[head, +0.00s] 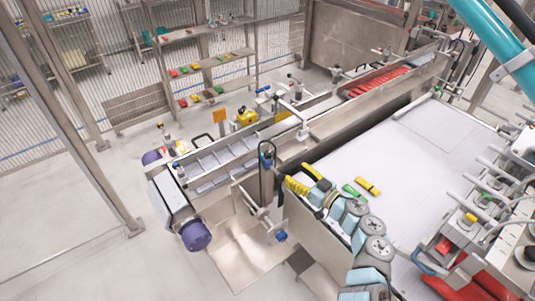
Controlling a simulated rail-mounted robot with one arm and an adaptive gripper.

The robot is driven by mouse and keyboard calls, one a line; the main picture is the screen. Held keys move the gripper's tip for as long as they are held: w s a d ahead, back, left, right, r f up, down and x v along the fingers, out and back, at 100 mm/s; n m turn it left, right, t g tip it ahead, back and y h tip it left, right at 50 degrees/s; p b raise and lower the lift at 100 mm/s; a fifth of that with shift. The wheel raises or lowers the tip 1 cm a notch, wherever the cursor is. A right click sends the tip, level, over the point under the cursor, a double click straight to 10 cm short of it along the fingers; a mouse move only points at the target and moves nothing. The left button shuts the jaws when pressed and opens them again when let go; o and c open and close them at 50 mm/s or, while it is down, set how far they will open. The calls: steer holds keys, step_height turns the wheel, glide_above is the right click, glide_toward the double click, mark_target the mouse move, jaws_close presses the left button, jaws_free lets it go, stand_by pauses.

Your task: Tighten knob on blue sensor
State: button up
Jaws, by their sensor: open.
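My gripper (299,175) shows near the middle of the head view, at the end of my blue-and-grey arm. Its two yellow-and-dark fingers are apart, with nothing seen between them. They point up and left towards the side of the metal conveyor (322,143). A small blue part (281,236), which may be the blue sensor, sits on a metal bracket below and left of my gripper, apart from it. No knob on the blue part can be made out at this size.
Purple rollers (196,236) sit at the conveyor's near end. Red items (380,82) lie in the conveyor farther back. A white table (410,160) on the right carries yellow (368,186) and green pieces. Shelves (205,65) stand behind. Open floor lies at left.

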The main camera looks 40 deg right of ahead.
mark_target(271, 156)
steer(key=w, duration=0.3)
steer(key=w+b, duration=0.1)
steer(key=w, duration=0.6)
steer(key=shift+w+a, duration=0.2)
steer(key=shift+a, duration=0.2)
steer(key=shift+w+a+b, duration=0.1)
steer(key=shift+w+b, duration=0.35)
steer(key=shift+w, duration=0.85)
jaws_close()
